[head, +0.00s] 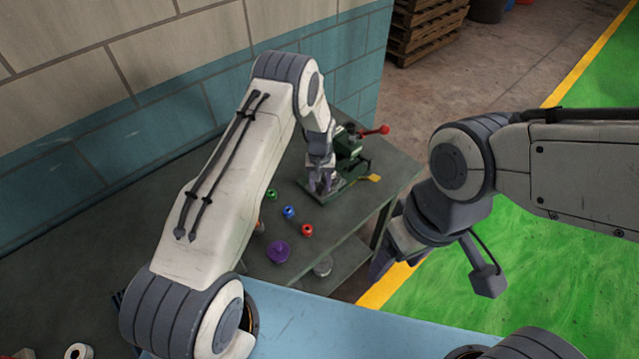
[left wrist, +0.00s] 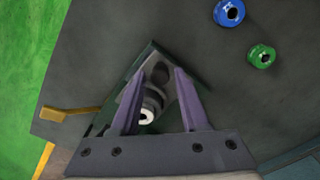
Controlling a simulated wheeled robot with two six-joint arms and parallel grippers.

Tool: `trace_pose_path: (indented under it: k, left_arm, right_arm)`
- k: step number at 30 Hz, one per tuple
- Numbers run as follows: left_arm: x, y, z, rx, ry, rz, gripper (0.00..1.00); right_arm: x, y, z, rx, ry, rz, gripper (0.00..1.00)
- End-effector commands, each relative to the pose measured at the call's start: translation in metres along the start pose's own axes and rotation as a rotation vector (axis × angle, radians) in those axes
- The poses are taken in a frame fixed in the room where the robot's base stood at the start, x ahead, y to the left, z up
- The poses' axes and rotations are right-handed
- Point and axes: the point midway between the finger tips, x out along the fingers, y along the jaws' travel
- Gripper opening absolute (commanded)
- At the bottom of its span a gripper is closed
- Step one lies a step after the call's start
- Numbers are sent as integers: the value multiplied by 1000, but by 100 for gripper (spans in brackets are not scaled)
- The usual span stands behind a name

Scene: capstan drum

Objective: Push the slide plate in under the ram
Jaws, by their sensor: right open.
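A green press (head: 352,148) with a red-knobbed lever (head: 381,130) stands on the dark bench's far end. A yellow tab (head: 374,178) sticks out at its right side; it also shows in the left wrist view (left wrist: 68,113). I cannot make out the slide plate's body for sure. My left gripper (head: 322,190) is down at the press's front; its fingers (left wrist: 158,72) stand apart, with a grey rounded part with a pale end (left wrist: 147,108) showing between them. I cannot tell whether they touch it. My right gripper (head: 393,262) is open and empty, off the bench's right side.
Green (head: 272,194), blue (head: 289,212) and red (head: 307,231) rings and a purple knob (head: 278,251) lie on the bench (head: 335,222) in front of the press. A block wall (head: 190,105) runs behind.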

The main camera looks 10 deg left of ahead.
Motion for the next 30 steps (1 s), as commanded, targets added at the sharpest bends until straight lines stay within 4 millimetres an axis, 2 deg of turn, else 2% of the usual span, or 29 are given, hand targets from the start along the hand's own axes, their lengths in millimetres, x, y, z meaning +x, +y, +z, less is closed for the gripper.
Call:
trace_pose_path:
  k: [1, 3, 30]
  left_arm:
    - [0, 0, 0, 0, 0, 0, 21]
    - [0, 0, 0, 0, 0, 0, 0]
    - [-1, 0, 0, 0, -1, 0, 0]
  right_arm:
    - [0, 0, 0, 0, 0, 0, 71]
    - [0, 0, 0, 0, 0, 0, 71]
    - [0, 0, 0, 0, 0, 0, 71]
